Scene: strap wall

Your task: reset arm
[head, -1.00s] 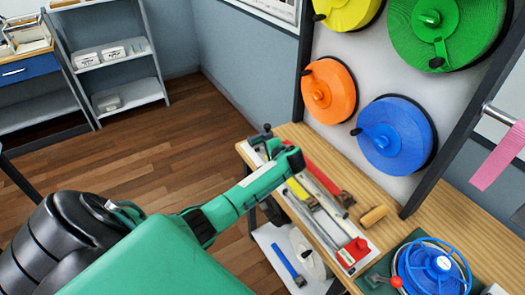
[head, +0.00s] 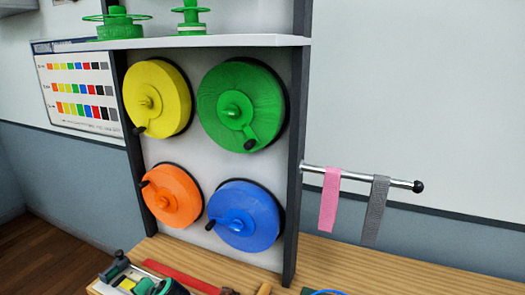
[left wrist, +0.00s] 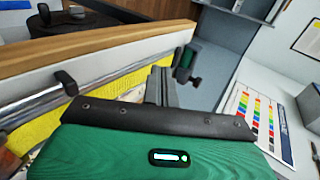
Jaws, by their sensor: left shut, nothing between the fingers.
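My left gripper (left wrist: 161,76) shows in the left wrist view with its grey fingers together and nothing between them. It is beside the wooden bench edge (left wrist: 110,45). In the head view only a green and black part of my left arm shows at the bottom edge, by the left end of the bench (head: 370,270). Its fingertips cannot be made out there. My right gripper is in neither view.
Yellow (head: 157,98), green (head: 240,105), orange (head: 172,196) and blue (head: 243,215) strap reels hang on the panel. Pink (head: 329,200) and grey (head: 375,210) straps hang from a rod at right. A red tool (head: 180,276) lies on the bench.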

